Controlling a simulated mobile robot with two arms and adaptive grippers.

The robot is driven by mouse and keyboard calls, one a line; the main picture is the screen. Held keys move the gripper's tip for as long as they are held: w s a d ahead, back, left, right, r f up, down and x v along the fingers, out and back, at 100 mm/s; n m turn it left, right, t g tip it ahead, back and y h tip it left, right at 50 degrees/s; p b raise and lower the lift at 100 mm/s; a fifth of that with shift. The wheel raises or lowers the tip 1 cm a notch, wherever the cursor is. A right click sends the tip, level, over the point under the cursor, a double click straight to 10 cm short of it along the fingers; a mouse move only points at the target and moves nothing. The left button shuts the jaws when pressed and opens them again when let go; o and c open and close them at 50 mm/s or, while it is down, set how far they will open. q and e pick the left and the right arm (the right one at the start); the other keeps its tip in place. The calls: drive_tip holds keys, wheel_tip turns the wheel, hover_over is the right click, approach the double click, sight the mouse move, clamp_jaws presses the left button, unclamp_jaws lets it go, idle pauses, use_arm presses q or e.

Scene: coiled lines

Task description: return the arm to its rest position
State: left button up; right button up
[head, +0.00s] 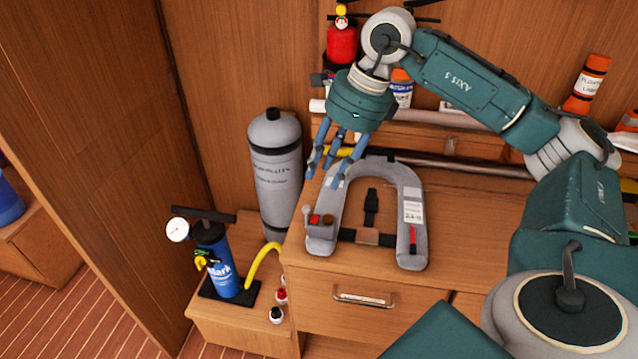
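My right arm comes in from the right and reaches across the upper part of the head view. Its gripper (328,172) points down above the left part of the wooden counter (460,220), near the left arm of a grey horseshoe-shaped life vest (412,215). Its blue fingers are spread and nothing shows between them. In the picture they overlap the vest's upper left edge; I cannot tell whether they touch it. My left gripper is not in view.
A grey cylinder (275,175) stands left of the counter. A blue pump with a gauge (222,265) stands on a lower step. A red extinguisher (341,45) is at the back wall, and an orange canister (586,82) at the back right. A long bar (460,162) runs behind the vest.

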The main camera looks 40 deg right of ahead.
drive_tip(key=shift+s+d+r, duration=0.1)
drive_tip(key=shift+s+r, duration=0.05)
drive_tip(key=shift+r, duration=0.45)
